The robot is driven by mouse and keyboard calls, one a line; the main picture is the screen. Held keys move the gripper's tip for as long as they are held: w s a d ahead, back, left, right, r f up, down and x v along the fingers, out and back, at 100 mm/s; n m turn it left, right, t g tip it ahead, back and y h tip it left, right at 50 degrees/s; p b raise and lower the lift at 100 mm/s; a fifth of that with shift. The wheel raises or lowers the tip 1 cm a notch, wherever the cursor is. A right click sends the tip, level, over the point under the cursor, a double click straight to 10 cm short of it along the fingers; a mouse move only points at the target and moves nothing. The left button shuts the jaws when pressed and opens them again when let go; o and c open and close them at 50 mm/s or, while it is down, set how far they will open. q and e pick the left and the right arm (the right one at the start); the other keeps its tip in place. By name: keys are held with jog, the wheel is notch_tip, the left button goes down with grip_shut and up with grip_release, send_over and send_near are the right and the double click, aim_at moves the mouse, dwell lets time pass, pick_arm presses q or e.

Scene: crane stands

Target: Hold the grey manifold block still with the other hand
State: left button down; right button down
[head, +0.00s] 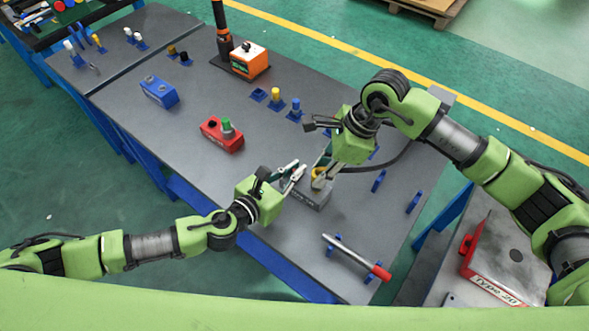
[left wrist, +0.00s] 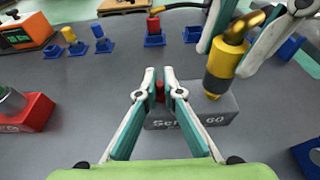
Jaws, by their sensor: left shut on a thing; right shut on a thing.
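The grey manifold block (head: 318,203), lettered on its side, sits on the dark table; it also shows in the left wrist view (left wrist: 190,121). My left gripper (head: 298,172) is at the block's left end. In the left wrist view its fingertips (left wrist: 161,82) are closed around a small red fitting (left wrist: 160,92) at the block; their exact contact is partly hidden. My right gripper (head: 320,178) is shut on a yellow fitting (left wrist: 228,60) with a black hose. The fitting's narrow tip meets the block's top; I cannot tell how deep it sits.
A red block (head: 222,135), a blue block (head: 159,91) and an orange box (head: 248,61) stand farther left and back. Several small fittings in blue holders line the back. A red-handled bar (head: 356,257) lies in front. The black hose (head: 385,164) trails right.

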jog(key=shift+f, duration=0.55)
jog(key=c, duration=1.7)
grip_release()
jog(key=shift+r, duration=0.1)
jog(key=shift+v, duration=2.45)
jog(key=v, duration=1.2)
jog(key=shift+w, duration=0.1)
